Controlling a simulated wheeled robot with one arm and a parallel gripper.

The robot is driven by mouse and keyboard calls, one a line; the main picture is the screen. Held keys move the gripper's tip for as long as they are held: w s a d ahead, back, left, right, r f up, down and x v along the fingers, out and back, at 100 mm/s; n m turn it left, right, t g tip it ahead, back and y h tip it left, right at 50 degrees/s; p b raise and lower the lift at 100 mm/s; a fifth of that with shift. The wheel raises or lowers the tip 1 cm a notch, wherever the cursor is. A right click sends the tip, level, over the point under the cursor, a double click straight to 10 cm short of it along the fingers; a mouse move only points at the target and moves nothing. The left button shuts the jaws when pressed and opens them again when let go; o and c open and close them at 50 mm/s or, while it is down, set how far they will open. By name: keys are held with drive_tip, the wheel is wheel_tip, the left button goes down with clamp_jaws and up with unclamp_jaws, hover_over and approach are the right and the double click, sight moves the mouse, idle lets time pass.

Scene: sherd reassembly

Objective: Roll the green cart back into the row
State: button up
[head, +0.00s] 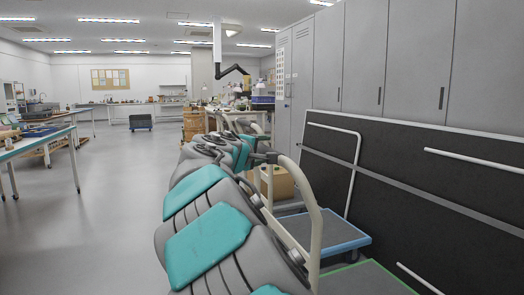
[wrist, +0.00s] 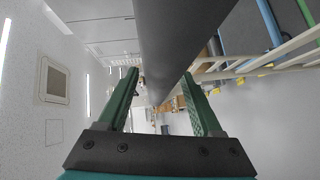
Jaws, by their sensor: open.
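The green cart (head: 372,280) shows at the lower right of the head view as a grey deck with a green edge. A beige handle tube (head: 314,212) rises beside it and bends left to a dark grip (head: 262,158). My gripper (head: 240,153) is at this grip, partly hidden by my arm. In the wrist view my gripper (wrist: 159,76) is open, with green fingers on either side of a dark bar (wrist: 175,45). I cannot tell whether they touch it. A green edge (wrist: 269,22) shows at the upper right there.
A blue-edged cart (head: 325,236) stands just beyond the green one. A dark panel (head: 420,190) leans against grey lockers (head: 410,60) on the right. A box (head: 277,183) lies behind the carts. Open floor (head: 95,225) is on the left, with tables (head: 40,140) beyond.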

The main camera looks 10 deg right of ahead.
clamp_jaws()
idle(0.3)
idle(1.0)
